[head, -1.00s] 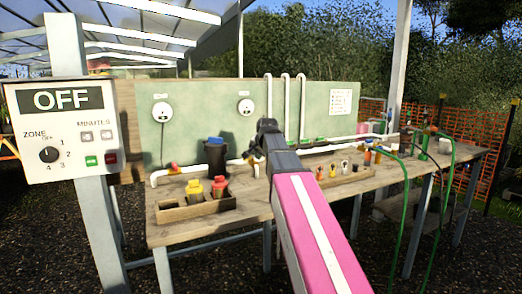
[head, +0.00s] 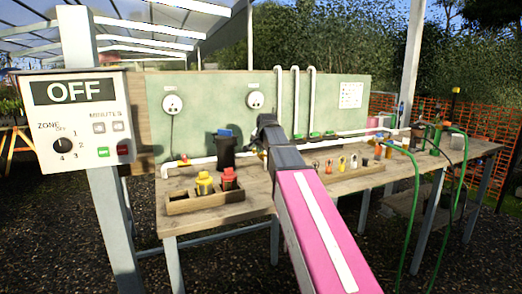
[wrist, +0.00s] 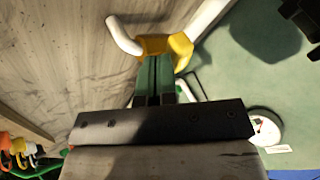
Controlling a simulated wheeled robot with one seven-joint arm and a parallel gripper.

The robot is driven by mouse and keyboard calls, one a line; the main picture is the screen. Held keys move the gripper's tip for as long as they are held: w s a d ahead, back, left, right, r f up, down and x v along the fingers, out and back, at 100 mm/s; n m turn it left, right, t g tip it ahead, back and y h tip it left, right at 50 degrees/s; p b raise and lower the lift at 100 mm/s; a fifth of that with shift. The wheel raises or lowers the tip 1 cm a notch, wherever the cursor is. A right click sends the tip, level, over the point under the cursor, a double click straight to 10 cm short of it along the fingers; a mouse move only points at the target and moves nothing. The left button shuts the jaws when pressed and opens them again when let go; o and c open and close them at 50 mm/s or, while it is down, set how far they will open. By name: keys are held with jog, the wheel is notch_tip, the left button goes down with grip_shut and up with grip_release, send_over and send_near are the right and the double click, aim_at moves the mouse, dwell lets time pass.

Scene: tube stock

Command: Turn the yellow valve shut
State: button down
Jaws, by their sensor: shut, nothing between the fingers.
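A yellow valve (wrist: 153,45) shows in the wrist view between two white pipe pieces, with a yellow lobe at its right. My gripper (wrist: 157,62) is shut and empty; its green fingers end right at the valve, and I cannot tell whether they touch it. In the head view my gripper (head: 270,132) is over the back of the bench and hides most of the valve. A small yellow patch (head: 262,154) shows beside it. Another fitting, red and yellow (head: 183,160), sits on the white pipe further left.
Several small fittings stand to the right. Green hoses (head: 416,220) hang at the right end. A control box (head: 82,120) reads OFF.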

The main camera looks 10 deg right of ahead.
aim_at(254, 149)
jog(key=shift+w+a+m+h, duration=0.1)
jog(key=shift+a+m+h, duration=0.3)
jog(key=shift+m, duration=0.2)
jog(key=shift+w+a+m+h, duration=0.5)
jog(key=shift+w+a+m, duration=0.2)
jog(key=shift+a+m, duration=0.25)
jog(key=shift+a, duration=0.1)
